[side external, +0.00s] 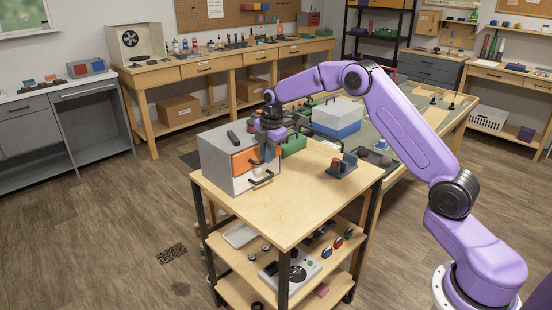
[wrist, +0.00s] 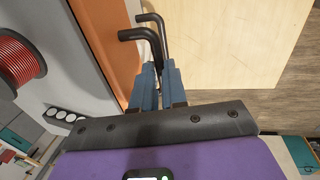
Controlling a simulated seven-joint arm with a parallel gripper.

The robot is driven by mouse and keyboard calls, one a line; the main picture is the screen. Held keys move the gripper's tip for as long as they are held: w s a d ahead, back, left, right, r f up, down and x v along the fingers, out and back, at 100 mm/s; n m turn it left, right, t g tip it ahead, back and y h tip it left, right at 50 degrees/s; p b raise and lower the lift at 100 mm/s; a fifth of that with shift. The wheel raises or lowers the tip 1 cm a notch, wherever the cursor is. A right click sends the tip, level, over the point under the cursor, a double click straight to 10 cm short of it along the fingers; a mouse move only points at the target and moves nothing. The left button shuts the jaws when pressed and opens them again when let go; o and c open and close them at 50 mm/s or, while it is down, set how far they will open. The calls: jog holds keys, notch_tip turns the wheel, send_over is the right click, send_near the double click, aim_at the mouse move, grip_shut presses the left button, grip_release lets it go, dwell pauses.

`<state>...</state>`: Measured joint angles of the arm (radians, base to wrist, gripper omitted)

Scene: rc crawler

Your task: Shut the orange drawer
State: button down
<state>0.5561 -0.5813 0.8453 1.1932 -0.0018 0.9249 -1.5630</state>
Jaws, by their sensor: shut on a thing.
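The orange drawer (side external: 243,161) is the upper drawer of a small grey cabinet (side external: 213,158) on the wooden cart. Its orange front also shows in the wrist view (wrist: 112,35), beside the cabinet's pale top. My gripper (side external: 268,156) points down in front of this drawer. In the wrist view, its blue fingers (wrist: 154,88) are closed around the end of a black handle (wrist: 140,35) at the orange front. The fingertips and part of the handle are hidden. I cannot tell exactly how far the orange drawer stands out.
A white lower drawer (side external: 250,181) with a black handle sits below the orange one. A black object (side external: 233,138) lies on the cabinet top. The cart top's front is clear.

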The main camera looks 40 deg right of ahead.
jog(key=shift+w+r, duration=0.1)
jog(key=shift+w, duration=0.6)
jog(key=c, duration=1.2)
grip_release()
jog(key=shift+o, duration=0.2)
jog(key=s+r, duration=0.3)
jog(key=r, duration=1.4)
jog(key=shift+s, duration=0.15)
